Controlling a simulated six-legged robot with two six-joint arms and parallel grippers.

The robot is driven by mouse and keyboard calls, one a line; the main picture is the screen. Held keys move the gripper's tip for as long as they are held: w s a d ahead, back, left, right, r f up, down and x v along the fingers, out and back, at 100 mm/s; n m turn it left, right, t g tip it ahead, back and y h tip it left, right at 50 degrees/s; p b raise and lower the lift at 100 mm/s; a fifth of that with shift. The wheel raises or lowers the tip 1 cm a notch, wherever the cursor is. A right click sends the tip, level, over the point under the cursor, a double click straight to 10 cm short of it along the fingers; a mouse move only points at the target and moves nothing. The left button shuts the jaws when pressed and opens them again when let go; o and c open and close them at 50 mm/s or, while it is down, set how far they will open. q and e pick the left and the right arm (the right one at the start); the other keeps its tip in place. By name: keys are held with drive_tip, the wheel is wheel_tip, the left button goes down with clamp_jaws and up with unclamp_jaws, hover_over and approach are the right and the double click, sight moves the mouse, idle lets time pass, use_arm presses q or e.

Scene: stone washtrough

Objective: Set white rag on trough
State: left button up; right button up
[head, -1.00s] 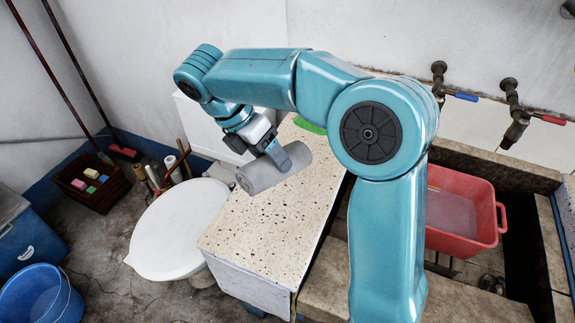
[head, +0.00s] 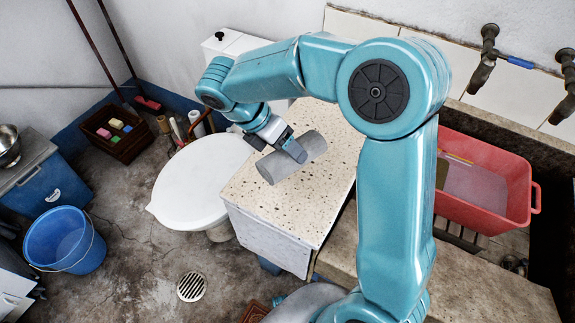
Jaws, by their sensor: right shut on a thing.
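My right gripper (head: 296,151) is shut on a pale grey rolled rag (head: 292,158). It holds the roll tilted over the speckled stone top (head: 262,208), and I cannot tell whether the roll touches that top. The rag looks grey rather than white. The stone trough, with its front ledge (head: 480,285), is at the right. My right arm hides part of the trough and of the speckled top. My left gripper is not in view.
A red basin (head: 530,185) sits in the trough below taps (head: 482,70). A round white lid (head: 200,180) stands left of the speckled top. A blue bucket (head: 65,240) and a dark crate (head: 115,135) are at the left. The front of the speckled top is clear.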

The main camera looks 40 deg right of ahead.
drive_tip(key=shift+a+f, duration=0.15)
drive_tip(key=shift+f, duration=0.7)
wheel_tip(320, 180, down, 5)
drive_tip(key=shift+f+b, duration=0.1)
drive_tip(key=shift+b, duration=0.35)
drive_tip(key=shift+f, duration=0.1)
drive_tip(key=o, duration=1.2)
drive_tip(key=shift+w, duration=0.1)
drive_tip(key=p+v, duration=0.1)
drive_tip(key=v, duration=1.1)
drive_tip(key=shift+p, duration=0.4)
